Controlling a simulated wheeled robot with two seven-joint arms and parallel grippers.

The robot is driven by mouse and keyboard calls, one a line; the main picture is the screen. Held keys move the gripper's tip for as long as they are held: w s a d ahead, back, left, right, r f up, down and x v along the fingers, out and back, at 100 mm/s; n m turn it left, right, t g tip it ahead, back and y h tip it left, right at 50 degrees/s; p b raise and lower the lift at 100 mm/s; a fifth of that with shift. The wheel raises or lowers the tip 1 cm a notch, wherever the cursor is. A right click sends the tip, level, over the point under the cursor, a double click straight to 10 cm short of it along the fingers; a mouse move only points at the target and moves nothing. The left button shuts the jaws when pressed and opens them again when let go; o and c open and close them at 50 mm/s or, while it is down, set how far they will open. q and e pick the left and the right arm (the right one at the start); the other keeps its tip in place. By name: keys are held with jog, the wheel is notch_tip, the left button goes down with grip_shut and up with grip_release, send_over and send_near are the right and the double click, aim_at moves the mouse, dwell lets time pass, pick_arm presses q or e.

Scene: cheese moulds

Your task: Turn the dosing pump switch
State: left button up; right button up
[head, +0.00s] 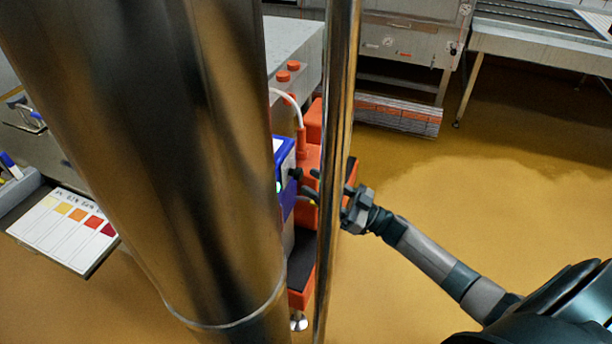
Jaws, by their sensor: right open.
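The dosing pump (285,150) is a blue and white box with a small green light, beside an orange-red body (311,160). A black knob (295,174), which looks like its switch, sticks out on the right side. My right gripper (314,186) comes in from the right, open, with its fingers pointing at the knob. The thin steel pole hides part of the gripper, and I cannot tell whether a fingertip touches the knob. The thick steel column hides the pump's left part. My left gripper is not in view.
A thick shiny column (170,130) and a thin pole (338,130) stand in front. A colour chart (65,230) lies at left. A steel machine (410,45) and a table (535,40) stand at the back. The yellow-brown floor (500,190) at right is clear.

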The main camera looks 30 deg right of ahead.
aim_at(296, 173)
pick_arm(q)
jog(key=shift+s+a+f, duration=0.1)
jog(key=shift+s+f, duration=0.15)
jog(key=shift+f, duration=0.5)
pick_arm(e)
jog(key=shift+x, duration=1.65)
jog(key=c, duration=1)
